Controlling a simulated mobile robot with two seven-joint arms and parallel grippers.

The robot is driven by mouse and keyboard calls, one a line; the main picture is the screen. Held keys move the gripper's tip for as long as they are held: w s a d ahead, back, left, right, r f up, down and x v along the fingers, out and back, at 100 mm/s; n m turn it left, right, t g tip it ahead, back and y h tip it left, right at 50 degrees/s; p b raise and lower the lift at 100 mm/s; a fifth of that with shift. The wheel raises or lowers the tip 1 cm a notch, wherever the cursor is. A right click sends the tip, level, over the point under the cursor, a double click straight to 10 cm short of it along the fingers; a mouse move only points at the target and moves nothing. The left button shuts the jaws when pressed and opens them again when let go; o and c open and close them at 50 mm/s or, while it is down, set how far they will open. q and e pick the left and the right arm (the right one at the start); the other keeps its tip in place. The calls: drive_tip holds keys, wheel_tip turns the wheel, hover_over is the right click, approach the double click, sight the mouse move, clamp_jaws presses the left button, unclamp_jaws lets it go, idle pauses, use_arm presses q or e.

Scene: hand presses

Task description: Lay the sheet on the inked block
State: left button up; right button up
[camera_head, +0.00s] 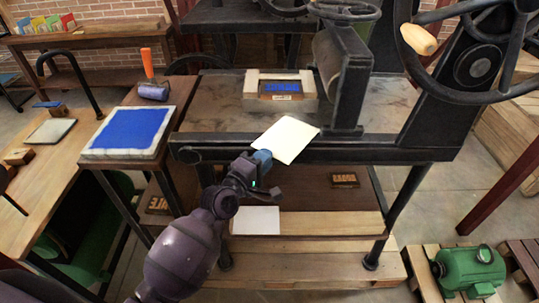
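The inked block (281,87) has blue raised letters and sits inside a pale wooden frame (308,86) on the press bed. A cream sheet (287,139) is in the air in front of the bed's front edge, tilted. My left gripper (263,158) is shut on the sheet's near left edge. The sheet is apart from the block, nearer to me and a little below it in the picture. My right gripper is not in view.
The black press with its roller (340,65) and handwheel (470,60) stands right of the block. The press bed (215,105) is clear left of the frame. A blue ink slab (128,132) lies at left, with an orange-handled roller (150,82) behind it. Another sheet (256,220) lies on the lower shelf.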

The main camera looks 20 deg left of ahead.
sight(269, 146)
use_arm(q)
drive_tip(key=shift+x, duration=1.2)
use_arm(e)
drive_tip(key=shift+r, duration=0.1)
use_arm(q)
drive_tip(key=shift+r, duration=0.1)
clamp_jaws()
wheel_tip(269, 146, up, 3)
drive_tip(key=p, duration=0.2)
drive_tip(key=shift+r+p, duration=0.1)
drive_tip(key=shift+p, duration=0.3)
drive_tip(key=shift+r, duration=0.1)
drive_tip(key=shift+f, duration=0.25)
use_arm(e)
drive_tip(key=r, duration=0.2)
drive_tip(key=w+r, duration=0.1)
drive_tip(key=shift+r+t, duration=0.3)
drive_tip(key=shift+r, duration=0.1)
use_arm(q)
drive_tip(key=shift+s, duration=0.1)
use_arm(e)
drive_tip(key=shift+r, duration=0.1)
